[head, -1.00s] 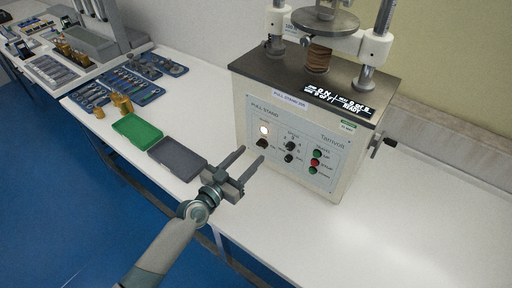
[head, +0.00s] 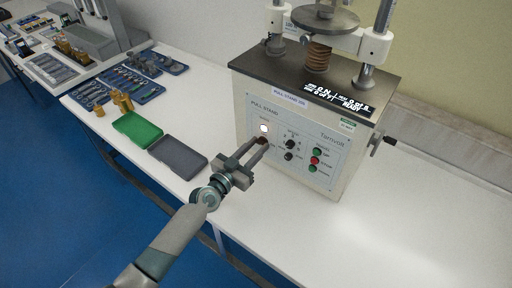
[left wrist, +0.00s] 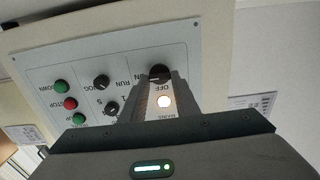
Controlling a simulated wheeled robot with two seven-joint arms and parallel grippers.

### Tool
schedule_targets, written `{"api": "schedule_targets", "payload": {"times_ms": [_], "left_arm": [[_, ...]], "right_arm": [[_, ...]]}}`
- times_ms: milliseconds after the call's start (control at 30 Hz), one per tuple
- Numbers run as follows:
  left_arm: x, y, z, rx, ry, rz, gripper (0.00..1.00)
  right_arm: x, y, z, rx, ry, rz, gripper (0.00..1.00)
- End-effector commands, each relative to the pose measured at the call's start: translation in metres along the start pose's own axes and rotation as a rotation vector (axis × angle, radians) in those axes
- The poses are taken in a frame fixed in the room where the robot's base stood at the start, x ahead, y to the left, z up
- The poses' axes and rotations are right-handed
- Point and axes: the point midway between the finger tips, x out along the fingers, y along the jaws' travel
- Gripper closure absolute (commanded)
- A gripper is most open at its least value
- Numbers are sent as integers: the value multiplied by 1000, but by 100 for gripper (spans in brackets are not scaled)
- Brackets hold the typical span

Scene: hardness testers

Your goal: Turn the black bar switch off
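The black bar switch (head: 262,140) is on the front panel of the pull stand (head: 300,155), just below a lit white lamp (head: 264,128). In the left wrist view the switch (left wrist: 159,73) shows as a dark round knob at the fingertips, with the lit lamp (left wrist: 165,101) between the fingers. My left gripper (head: 263,144) has its fingers drawn in around the switch, one on each side. Its fingertips hide part of the switch, so its exact bar angle is hard to read. My right gripper is in neither view.
Other dark knobs (head: 290,145) and green and red buttons (head: 315,161) are to the right on the panel. A green and grey open case (head: 178,155) lies left of the stand. The white table (head: 420,230) is clear at the right.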

Motion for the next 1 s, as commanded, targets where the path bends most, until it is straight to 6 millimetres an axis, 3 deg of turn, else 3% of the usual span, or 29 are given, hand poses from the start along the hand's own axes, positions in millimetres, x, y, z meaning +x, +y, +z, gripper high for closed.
{"api": "schedule_targets", "payload": {"times_ms": [467,1000], "left_arm": [[0,0,1,-98,-1,0,94],[0,-2,2,-537,-1,0,94]], "right_arm": [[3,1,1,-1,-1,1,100],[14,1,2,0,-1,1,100]]}}
